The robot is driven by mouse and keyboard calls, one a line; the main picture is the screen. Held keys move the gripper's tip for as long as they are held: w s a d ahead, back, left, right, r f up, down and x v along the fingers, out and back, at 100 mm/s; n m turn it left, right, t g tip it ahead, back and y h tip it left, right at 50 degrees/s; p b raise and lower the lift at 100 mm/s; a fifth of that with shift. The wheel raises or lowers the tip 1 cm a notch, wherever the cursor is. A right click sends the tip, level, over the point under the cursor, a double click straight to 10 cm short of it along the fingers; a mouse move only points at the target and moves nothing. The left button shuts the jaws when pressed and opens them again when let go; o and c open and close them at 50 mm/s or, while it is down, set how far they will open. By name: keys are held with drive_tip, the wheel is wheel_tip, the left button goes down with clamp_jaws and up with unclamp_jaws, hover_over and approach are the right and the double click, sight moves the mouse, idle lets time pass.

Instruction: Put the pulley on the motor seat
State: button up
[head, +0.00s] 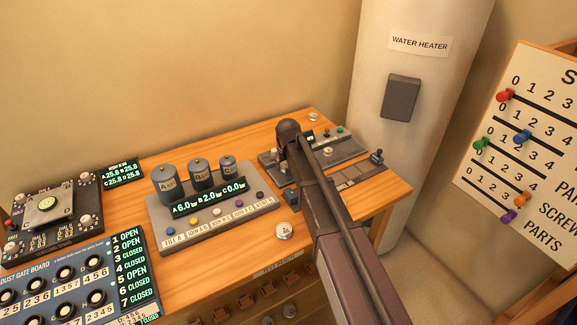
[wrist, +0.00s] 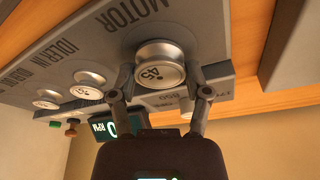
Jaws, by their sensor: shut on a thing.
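In the wrist view my gripper (wrist: 162,75) is shut on a silver round pulley (wrist: 155,57), a finger on each side of it. The pulley is at the grey drive panel (wrist: 213,30), close to the word MOTOR. The motor seat itself is hidden behind the pulley, and I cannot tell whether the pulley touches it. In the head view the panel (head: 347,154) is at the back right of the bench, and my arm hides the gripper's fingers and the held pulley.
Other silver discs (wrist: 90,78) sit on the panel near the idler labels, beside an RPM display (wrist: 118,122). A loose silver disc (head: 284,230) lies at the bench front. The water heater (head: 417,60) rises behind the bench's right end.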

drive_tip(key=shift+f, duration=0.2)
drive_tip(key=o, duration=1.3)
drive_tip(key=shift+r, duration=0.15)
drive_tip(key=p+v, duration=1.1)
drive_tip(key=v, duration=0.1)
drive_tip(key=shift+r, duration=0.1)
drive_tip(key=shift+p, duration=0.3)
